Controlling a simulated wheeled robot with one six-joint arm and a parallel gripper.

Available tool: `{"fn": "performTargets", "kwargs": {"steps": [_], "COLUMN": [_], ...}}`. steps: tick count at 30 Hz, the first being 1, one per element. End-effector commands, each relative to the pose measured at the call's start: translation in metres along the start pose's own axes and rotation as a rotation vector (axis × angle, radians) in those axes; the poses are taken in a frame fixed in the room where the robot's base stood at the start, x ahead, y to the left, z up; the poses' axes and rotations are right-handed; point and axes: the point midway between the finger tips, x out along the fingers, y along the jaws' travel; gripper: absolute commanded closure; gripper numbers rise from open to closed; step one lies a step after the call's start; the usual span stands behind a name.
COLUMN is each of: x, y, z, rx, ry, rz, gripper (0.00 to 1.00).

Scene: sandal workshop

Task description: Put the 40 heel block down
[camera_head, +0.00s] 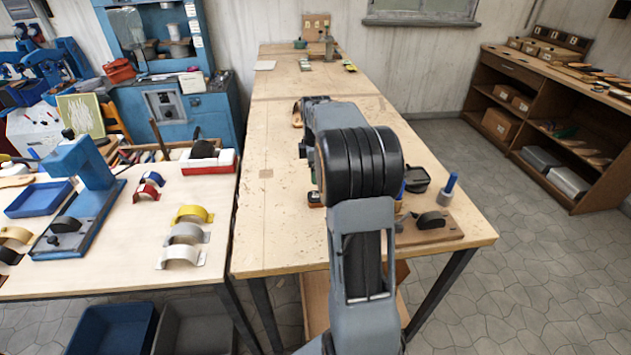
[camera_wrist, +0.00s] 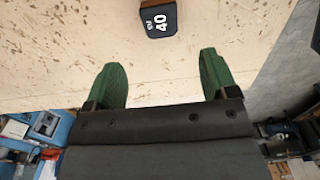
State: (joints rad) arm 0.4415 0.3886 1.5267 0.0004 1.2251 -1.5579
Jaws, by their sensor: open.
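The 40 heel block (camera_wrist: 158,20) shows at the top of the wrist view. It has a dark top with a white "40" on it and a brown side, and it rests on the pale, speckled wooden tabletop (camera_wrist: 70,45). My gripper (camera_wrist: 164,75) has two green fingers spread wide apart with nothing between them. The block lies beyond the fingertips, apart from both. In the head view my arm covers most of my gripper, and I cannot make out the 40 block there for certain.
The long wooden table (camera_head: 270,220) has clear room left of my arm. A wooden board (camera_head: 430,232) with a black part and a blue-handled tool (camera_head: 447,188) lie at its right front. The left bench (camera_head: 130,270) holds curved colored pieces and a blue press (camera_head: 85,190).

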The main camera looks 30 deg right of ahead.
Motion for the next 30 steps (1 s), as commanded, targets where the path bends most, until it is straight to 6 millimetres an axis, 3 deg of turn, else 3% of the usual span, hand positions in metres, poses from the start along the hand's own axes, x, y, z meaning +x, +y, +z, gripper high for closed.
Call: {"fn": "performTargets", "kwargs": {"steps": [5, 8, 13, 21, 25, 30], "x": [-0.020, -0.037, -0.057, -0.052, -0.042, -0.033], "y": [-0.015, -0.042, -0.111, -0.210, -0.240, -0.259], "z": [-0.014, -0.035, -0.072, -0.097, -0.100, -0.100], "rx": [0.062, 0.174, 0.447, 0.850, 0.980, 1.075], "ry": [0.002, 0.012, 0.069, 0.222, 0.285, 0.332], "rz": [0.026, 0.067, 0.153, 0.222, 0.225, 0.220], "gripper": [0.21, 0.21, 0.21, 0.21, 0.21, 0.21]}}
